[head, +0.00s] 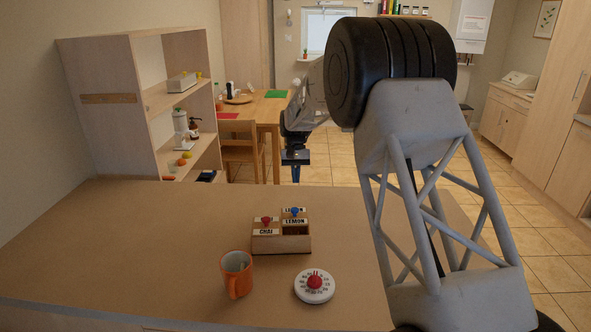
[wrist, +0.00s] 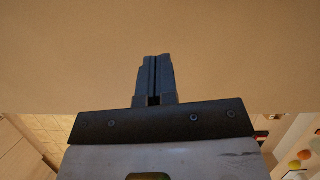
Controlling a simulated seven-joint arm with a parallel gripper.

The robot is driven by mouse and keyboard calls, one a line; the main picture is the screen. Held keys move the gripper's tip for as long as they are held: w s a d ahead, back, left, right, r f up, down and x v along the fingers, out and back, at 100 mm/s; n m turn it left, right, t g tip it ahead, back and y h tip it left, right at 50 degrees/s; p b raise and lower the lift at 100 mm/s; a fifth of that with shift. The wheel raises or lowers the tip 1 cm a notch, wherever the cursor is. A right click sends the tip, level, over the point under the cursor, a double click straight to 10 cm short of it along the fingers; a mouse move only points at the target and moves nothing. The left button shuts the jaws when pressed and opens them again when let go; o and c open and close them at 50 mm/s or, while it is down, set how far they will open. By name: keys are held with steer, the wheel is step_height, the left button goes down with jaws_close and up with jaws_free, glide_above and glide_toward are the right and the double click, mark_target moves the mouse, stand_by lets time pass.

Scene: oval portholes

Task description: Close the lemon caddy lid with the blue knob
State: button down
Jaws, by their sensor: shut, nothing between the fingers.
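A small wooden caddy (head: 281,244) stands on the counter, with two compartments side by side. The left one is labelled CHAI and has a red knob (head: 266,220). The right compartment, labelled LEMON, shows a dark opening at its front. Its lid with the blue knob (head: 295,211) sits farther back, clear of that opening; I cannot tell if it is slid back or tilted. My gripper (head: 295,178) hangs above and beyond the caddy, pointing down, apart from it. Its fingers are together and empty in the wrist view (wrist: 154,78), over bare brown surface.
An orange mug (head: 236,274) stands in front of the caddy to the left. A white dial timer with a red knob (head: 314,286) lies in front to the right. The counter (head: 130,245) is clear to the left. A wooden shelf (head: 115,110) stands behind at left.

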mark_target(298, 215)
steer(key=x, duration=0.5)
steer(key=shift+s+f, duration=0.1)
steer(key=shift+f, duration=0.15)
steer(key=shift+s+r, duration=0.1)
steer(key=shift+s, duration=0.8)
steer(key=shift+s+d, duration=0.2)
steer(key=shift+s, duration=0.8)
steer(key=shift+s, duration=0.1)
steer(key=shift+s+d, duration=0.15)
steer(key=shift+s, duration=1.15)
steer(key=shift+s+d, duration=0.15)
steer(key=shift+s, duration=1.1)
